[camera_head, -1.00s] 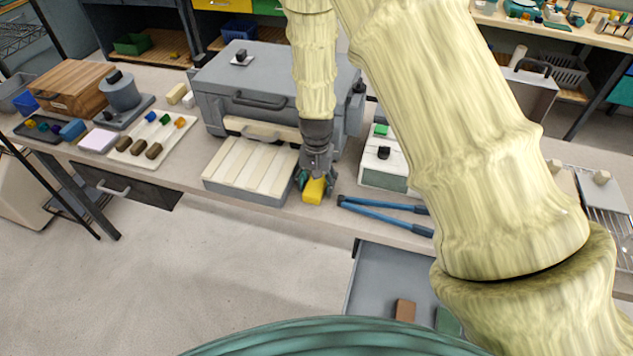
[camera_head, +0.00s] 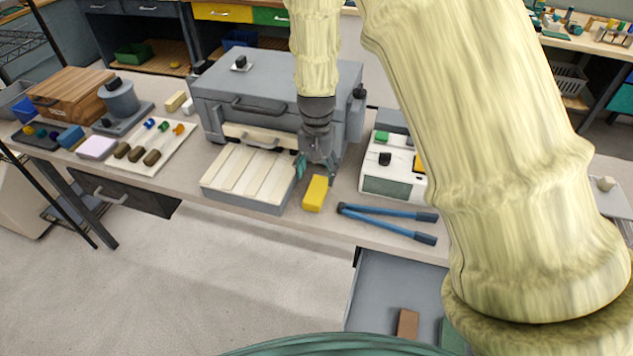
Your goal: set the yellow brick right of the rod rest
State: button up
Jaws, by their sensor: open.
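The yellow brick (camera_head: 315,194) lies on the workbench near its front edge, just right of the rod rest. I take the rod rest (camera_head: 246,178) to be the grey block with a ribbed cream top; a narrow gap seems to part it from the brick. My gripper (camera_head: 317,168) is open, behind and slightly above the brick, pointing down. Its fingers appear clear of the brick, though the exact gap is hard to judge from this view.
A large grey lidded box (camera_head: 278,95) stands behind the rod rest. Blue-handled pliers-like tool (camera_head: 390,217) lies right of the brick, with a white control box (camera_head: 392,170) behind it. A cream tray (camera_head: 150,147) with coloured pieces lies left. An open drawer (camera_head: 385,285) sits below.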

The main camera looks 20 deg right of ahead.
aim_at(317, 189)
jog(key=shift+r+b, duration=0.45)
jog(key=shift+r, duration=1.9)
